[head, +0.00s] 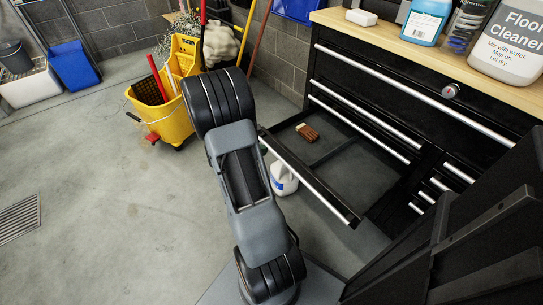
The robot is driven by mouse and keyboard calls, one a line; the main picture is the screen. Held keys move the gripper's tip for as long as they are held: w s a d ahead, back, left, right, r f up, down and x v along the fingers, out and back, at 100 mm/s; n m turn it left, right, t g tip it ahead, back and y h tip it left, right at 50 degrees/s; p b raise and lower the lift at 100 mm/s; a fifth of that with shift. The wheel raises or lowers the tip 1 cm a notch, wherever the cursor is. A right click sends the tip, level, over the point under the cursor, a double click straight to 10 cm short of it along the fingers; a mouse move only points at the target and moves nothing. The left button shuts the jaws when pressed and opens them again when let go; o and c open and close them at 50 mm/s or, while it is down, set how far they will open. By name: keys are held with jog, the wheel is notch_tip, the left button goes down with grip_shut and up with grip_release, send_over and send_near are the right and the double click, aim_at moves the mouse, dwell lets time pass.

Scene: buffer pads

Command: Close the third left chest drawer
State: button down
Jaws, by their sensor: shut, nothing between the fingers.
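The black tool chest (345,72) stands at the right, with silver bar handles. One left-side drawer (306,178) is pulled well out below the shut drawers with long handles. Its silver front edge faces down-left. A divider crosses its inside, and a small brown object (307,132) lies in the far part. My arm rises from the bottom middle, left of the open drawer, and bends at its black upper joint. My gripper is not visible in the head view. I cannot see any contact between it and the drawer.
A white jug (284,182) stands on the floor beside the drawer, partly behind my arm. A yellow mop bucket (165,110) stands at the back left. Bottles, including floor cleaner (510,45), stand on the wooden top (400,42). The floor at left is clear.

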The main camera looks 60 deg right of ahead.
aim_at(285, 149)
jog(key=b+x, duration=0.2)
jog(key=x, duration=0.6)
jog(key=shift+d+f, duration=0.15)
jog(key=shift+f, duration=0.1)
jog(key=shift+s+d+f+b, duration=0.2)
jog(key=shift+d+b, duration=0.1)
jog(key=shift+d, duration=0.15)
jog(key=shift+d, duration=0.1)
